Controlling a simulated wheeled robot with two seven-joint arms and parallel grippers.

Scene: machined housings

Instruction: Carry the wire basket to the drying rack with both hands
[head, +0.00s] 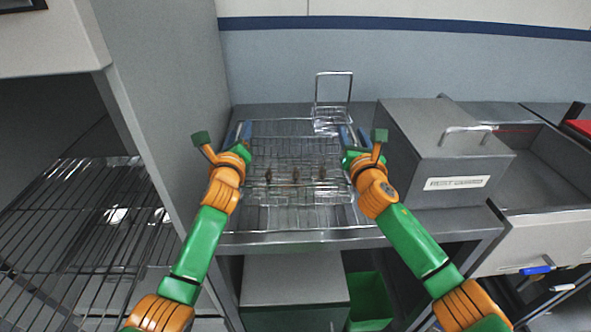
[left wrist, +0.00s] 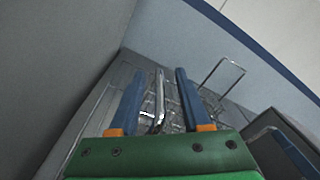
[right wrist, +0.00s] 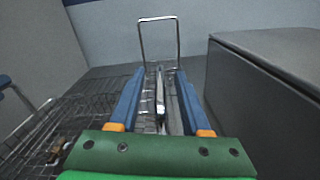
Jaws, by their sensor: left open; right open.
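The wire basket (head: 293,198) stands on the grey counter, with a few small brown parts (head: 296,175) inside it. My left gripper (head: 240,132) is at its left side. In the left wrist view my left gripper's blue fingers (left wrist: 158,95) are open with a metal handle bar between them. My right gripper (head: 350,136) is at the basket's right side. In the right wrist view its fingers (right wrist: 160,92) are open on either side of a metal handle bar. The drying rack is probably the wire shelf (head: 70,220) at the left, lower than the counter.
A grey box with a handle and label (head: 445,155) stands close to the right of my right gripper. A grey upright panel (head: 165,90) separates the counter from the wire shelf. A tall wire handle (head: 333,92) rises behind the basket. A green bin (head: 369,300) is below.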

